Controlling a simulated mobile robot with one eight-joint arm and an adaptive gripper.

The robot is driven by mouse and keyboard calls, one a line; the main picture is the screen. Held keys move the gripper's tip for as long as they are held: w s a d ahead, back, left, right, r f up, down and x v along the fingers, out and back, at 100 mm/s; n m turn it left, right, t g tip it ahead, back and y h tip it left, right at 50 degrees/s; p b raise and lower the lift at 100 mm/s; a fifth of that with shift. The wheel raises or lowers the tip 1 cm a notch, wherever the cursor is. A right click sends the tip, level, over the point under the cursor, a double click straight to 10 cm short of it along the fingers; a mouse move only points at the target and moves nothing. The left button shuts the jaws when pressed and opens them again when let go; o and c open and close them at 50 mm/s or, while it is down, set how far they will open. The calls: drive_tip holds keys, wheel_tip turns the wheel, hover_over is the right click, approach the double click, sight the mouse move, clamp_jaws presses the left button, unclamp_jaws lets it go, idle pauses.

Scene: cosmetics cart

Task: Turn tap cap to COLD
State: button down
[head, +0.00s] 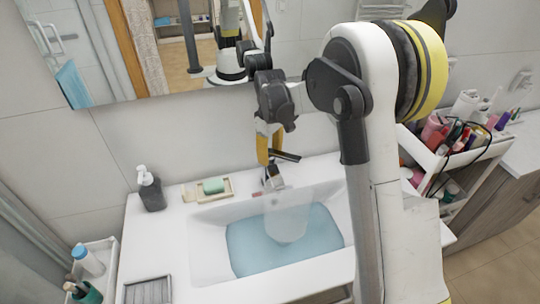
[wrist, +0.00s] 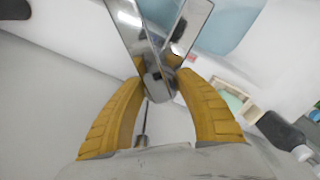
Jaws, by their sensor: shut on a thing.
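The chrome tap (head: 274,178) stands at the back edge of the white washbasin (head: 205,235). Its flat lever-like cap (head: 286,156) sticks out to the right at the top in the head view. My gripper (head: 264,160) reaches down to the tap from above, partly hidden by its own wrist. In the wrist view, the yellow fingers of my gripper (wrist: 162,84) are closed around the base of the chrome tap cap (wrist: 185,35), one on each side. No COLD mark can be read.
Blue water (head: 255,252) fills the basin, with a pale translucent column (head: 287,222) under the tap. A soap dish (head: 208,190) and a dark dispenser (head: 151,190) stand left of the tap. A cosmetics cart (head: 425,155) is at right. A mirror (head: 110,50) hangs behind.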

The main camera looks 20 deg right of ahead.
sight(270, 151)
drive_tip(key=c, duration=0.8)
unclamp_jaws()
wheel_tip(270, 151, up, 12)
drive_tip(key=s+r+m+t+b, duration=0.2)
drive_tip(key=s+m+t+b, duration=0.2)
drive_tip(key=s, duration=1.2)
drive_tip(key=s+f+m+t+b, duration=0.1)
drive_tip(key=s+f, duration=0.1)
drive_tip(key=s, duration=0.2)
drive_tip(key=s+f+m+t+b, duration=0.1)
drive_tip(key=s+f, duration=0.2)
drive_tip(key=s, duration=0.1)
drive_tip(key=s+f+m+t+b, duration=0.1)
drive_tip(key=s+f, duration=0.1)
drive_tip(key=s, duration=0.2)
drive_tip(key=shift+a+f, duration=0.1)
drive_tip(key=shift+f, duration=0.3)
